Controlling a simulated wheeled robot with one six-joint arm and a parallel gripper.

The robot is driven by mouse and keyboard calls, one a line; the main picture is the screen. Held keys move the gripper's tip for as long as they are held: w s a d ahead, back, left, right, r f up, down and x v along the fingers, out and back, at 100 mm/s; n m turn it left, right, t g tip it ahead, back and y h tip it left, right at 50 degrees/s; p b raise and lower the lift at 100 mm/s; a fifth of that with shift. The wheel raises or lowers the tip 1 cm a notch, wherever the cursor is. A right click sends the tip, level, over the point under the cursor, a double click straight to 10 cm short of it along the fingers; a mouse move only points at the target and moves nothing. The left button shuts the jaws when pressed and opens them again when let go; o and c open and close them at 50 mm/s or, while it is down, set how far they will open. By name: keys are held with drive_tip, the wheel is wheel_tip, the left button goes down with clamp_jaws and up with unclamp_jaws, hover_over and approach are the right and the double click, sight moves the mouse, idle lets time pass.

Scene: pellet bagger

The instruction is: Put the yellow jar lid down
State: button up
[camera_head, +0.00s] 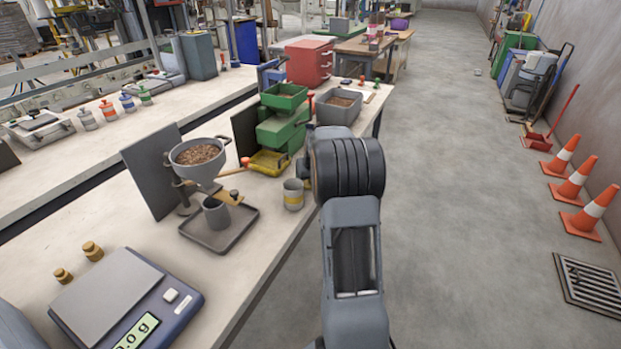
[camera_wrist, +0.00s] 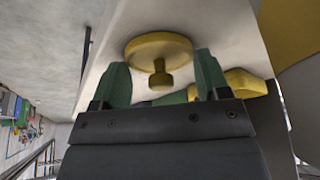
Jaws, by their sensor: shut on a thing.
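The yellow jar lid (camera_wrist: 160,48), a round disc with a small knob, is between the green fingertips of my gripper (camera_wrist: 162,80) in the wrist view. The gripper is shut on it, with the fingers at either side of its rim and the knob between them. The pale bench top shows behind the lid; I cannot tell whether the lid touches it. In the head view my arm hides the gripper and the lid.
A yellow tray (camera_head: 268,163) sits by the green machine (camera_head: 281,128). A grey bin of pellets (camera_head: 339,107) stands behind. A funnel of pellets (camera_head: 199,156) is above a tray (camera_head: 220,237). A scale (camera_head: 107,295) is at the front left.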

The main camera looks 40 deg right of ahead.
drive_tip(key=shift+f, duration=0.15)
drive_tip(key=o, duration=0.9)
